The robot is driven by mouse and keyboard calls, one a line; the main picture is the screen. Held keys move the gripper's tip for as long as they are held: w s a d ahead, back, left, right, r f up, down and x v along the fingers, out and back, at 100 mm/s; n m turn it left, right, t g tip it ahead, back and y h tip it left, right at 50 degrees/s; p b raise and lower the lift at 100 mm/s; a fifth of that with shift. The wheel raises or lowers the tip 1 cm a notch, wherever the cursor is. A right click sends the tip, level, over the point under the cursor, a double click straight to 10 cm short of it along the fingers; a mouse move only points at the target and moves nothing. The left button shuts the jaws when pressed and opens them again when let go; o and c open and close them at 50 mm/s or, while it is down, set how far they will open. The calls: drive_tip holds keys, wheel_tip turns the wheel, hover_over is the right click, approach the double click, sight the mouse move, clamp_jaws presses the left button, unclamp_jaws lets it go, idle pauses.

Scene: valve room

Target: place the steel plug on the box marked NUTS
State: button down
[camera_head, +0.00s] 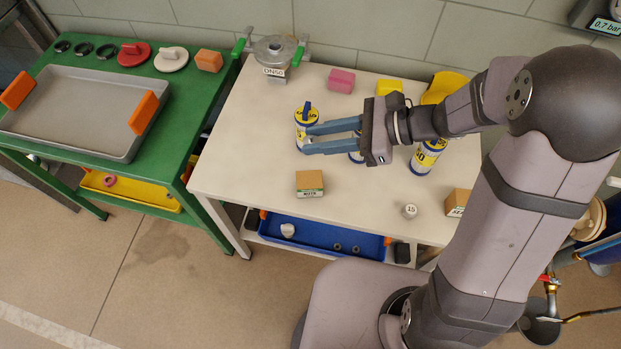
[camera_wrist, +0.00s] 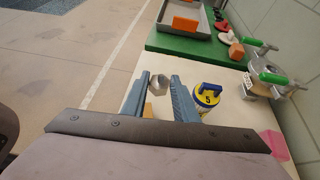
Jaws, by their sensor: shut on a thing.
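My gripper (camera_head: 307,138) is over the white table, with its blue fingers pointing left. In the wrist view its fingers (camera_wrist: 161,80) are closed on a grey metal piece, which looks like the steel plug (camera_wrist: 158,86). The plug is hard to make out in the head view. A small cardboard-brown box (camera_head: 309,181) with a white label stands on the table below the fingers in the head picture. Another labelled box (camera_head: 457,202) stands at the right, partly hidden by my arm. Both labels are too small to read surely, so I cannot tell which says NUTS.
A yellow-blue can (camera_head: 306,114) stands close beside the fingertips; another can (camera_head: 428,156) stands under my arm. A flanged valve (camera_head: 274,48), a pink block (camera_head: 341,81) and a yellow block (camera_head: 388,87) are at the back. A piece marked 15 (camera_head: 409,211) is near the front edge.

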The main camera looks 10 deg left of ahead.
sight(317, 181)
drive_tip(key=shift+s+d+f+b, duration=0.15)
drive_tip(key=shift+s+f, duration=0.25)
drive_tip(key=shift+f, duration=1.25)
drive_tip(key=shift+s+a+f+b, duration=0.1)
drive_tip(key=shift+s+f, duration=0.3)
drive_tip(key=shift+f, duration=1.2)
drive_tip(key=shift+s+d+f+b, duration=0.15)
drive_tip(key=shift+s+f, duration=0.25)
drive_tip(key=shift+f, duration=1.25)
drive_tip(key=shift+a+f, duration=0.1)
drive_tip(key=shift+f, duration=0.05)
drive_tip(key=c, duration=1.4)
unclamp_jaws()
drive_tip(key=shift+r, duration=0.25)
drive_tip(key=shift+d, duration=0.35)
drive_tip(key=v, duration=1.1)
